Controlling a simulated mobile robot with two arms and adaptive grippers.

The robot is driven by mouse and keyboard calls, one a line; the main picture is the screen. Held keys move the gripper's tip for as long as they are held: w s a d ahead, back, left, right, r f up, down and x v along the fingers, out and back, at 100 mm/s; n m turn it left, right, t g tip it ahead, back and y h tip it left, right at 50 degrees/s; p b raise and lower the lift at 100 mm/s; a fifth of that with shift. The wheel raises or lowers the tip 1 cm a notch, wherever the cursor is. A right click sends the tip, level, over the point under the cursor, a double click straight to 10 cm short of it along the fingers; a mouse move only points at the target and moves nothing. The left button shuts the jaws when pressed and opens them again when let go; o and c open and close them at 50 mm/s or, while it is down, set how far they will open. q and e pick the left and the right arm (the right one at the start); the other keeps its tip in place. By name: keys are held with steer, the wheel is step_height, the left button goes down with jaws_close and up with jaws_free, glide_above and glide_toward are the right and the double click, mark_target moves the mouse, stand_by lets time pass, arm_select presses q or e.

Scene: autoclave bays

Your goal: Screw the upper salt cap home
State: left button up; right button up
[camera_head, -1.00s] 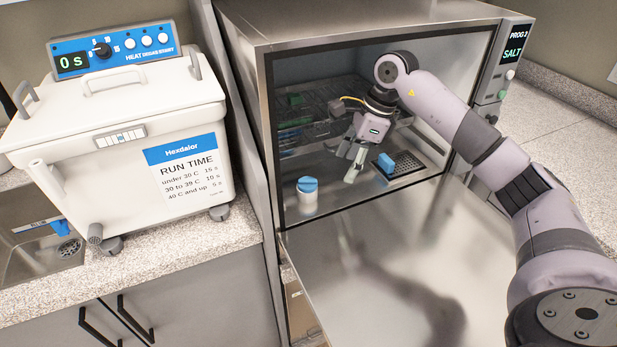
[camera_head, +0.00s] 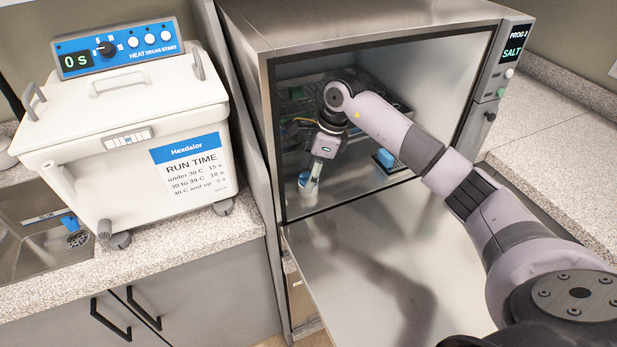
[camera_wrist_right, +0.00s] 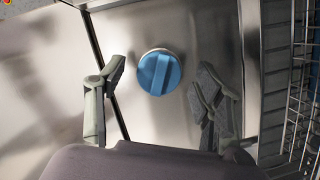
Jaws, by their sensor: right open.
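In the right wrist view the blue cap (camera_wrist_right: 159,72) shows from above, between the two open fingers (camera_wrist_right: 160,82), with a gap on each side. I cannot tell how far its thread is turned in. A second blue cap (camera_head: 385,158) is on the dark grate at the right of the chamber. My left gripper is out of view.
The chamber (camera_head: 265,110) has a steel rim, and its door (camera_head: 385,275) lies open in front. A wire rack (camera_head: 291,105) fills the back. A white Hexdalor bath (camera_head: 130,150) stands to the left. A panel (camera_head: 513,53) reads PROG 2, SALT.

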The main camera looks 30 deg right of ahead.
steer(key=shift+c, duration=0.2)
steer(key=c, duration=1.1)
steer(key=shift+o, duration=0.2)
steer(key=shift+r, duration=0.15)
